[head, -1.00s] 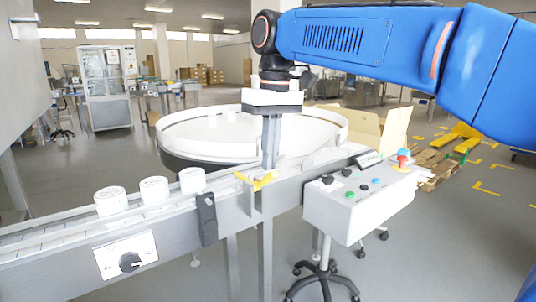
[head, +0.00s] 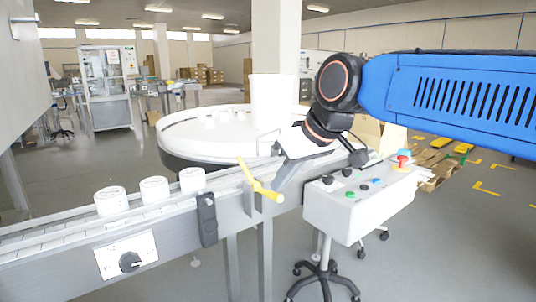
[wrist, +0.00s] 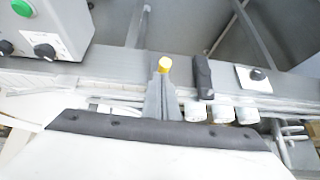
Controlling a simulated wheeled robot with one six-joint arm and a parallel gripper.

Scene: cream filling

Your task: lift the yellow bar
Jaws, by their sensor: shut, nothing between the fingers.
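The yellow bar (head: 257,181) is at the conveyor's near rail, right of the white jars. It slants, with its left end up and its right end lower, near the rail. My gripper (head: 277,186) is tilted, its fingers shut beside the bar's lower right part and seeming to touch it; nothing is between them. The rest of the bar is hidden there.
Several white jars, one here (head: 154,189), stand on the conveyor (head: 60,235) to the left. A black bracket (head: 207,219) is on its side. A control box (head: 350,205) with buttons stands at right. A round white table (head: 185,140) is behind.

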